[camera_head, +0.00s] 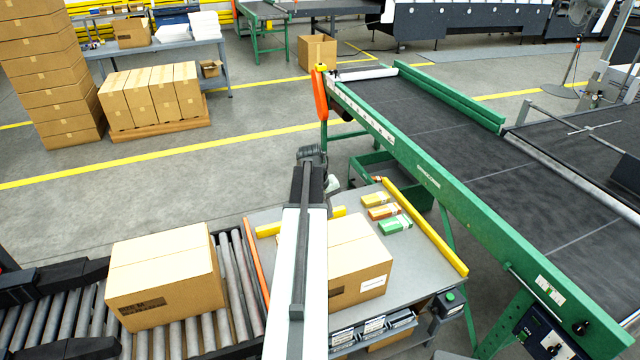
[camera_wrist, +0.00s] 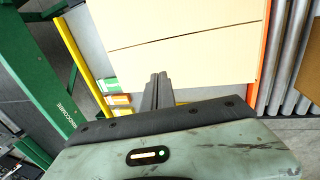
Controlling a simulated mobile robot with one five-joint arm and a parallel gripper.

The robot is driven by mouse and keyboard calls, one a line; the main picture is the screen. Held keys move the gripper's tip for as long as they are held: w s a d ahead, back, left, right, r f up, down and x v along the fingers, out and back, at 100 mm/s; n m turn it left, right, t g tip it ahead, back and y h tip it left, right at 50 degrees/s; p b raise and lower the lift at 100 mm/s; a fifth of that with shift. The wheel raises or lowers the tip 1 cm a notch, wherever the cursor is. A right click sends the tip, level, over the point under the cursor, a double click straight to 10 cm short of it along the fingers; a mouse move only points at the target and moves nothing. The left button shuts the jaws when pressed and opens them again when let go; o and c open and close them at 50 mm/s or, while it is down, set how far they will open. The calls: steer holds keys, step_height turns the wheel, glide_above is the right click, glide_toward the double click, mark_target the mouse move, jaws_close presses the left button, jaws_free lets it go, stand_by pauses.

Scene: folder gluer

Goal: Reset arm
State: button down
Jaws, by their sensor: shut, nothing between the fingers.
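My arm (camera_head: 308,250) reaches up the middle of the head view, over the grey work table (camera_head: 411,254). Its dark far end is small in that view and its fingers cannot be made out there. In the wrist view my gripper (camera_wrist: 158,78) shows its two dark fingers together, shut and empty. They overlap the near edge of a cardboard box (camera_wrist: 185,45) in that picture; no contact can be told. This closed box (camera_head: 358,262) sits on the table, partly hidden behind my arm.
Another carton (camera_head: 164,275) sits on the roller conveyor (camera_head: 240,285) at left. Yellow, orange and green small packs (camera_head: 395,225) lie on the table. The green-framed belt machine (camera_head: 440,185) runs along the right. Cartons on a pallet (camera_head: 160,129) stand behind; floor between is clear.

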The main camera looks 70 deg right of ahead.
steer(key=shift+w, duration=0.1)
stand_by(0.7)
steer(key=w+a+n, duration=0.2)
steer(key=w+a, duration=0.2)
steer(key=w, duration=0.6)
steer(key=w+a+n, duration=0.2)
steer(key=w+a, duration=0.2)
steer(key=w, duration=0.5)
steer(key=w+a+n+t, duration=0.2)
steer(key=w+a+n, duration=0.1)
steer(key=w+a, duration=1.3)
steer(key=w+a+n, duration=0.1)
steer(key=w+a, duration=0.1)
steer(key=a, duration=0.5)
steer(key=w+a+n, duration=0.1)
steer(key=w+a, duration=0.2)
steer(key=a, duration=0.5)
steer(key=s+a+n+y, duration=0.1)
steer(key=s+a, duration=0.2)
steer(key=a, duration=2.4)
steer(key=shift+s+a+f+y, duration=0.15)
steer(key=shift+a+f+y, duration=0.05)
steer(key=shift+f+y, duration=0.2)
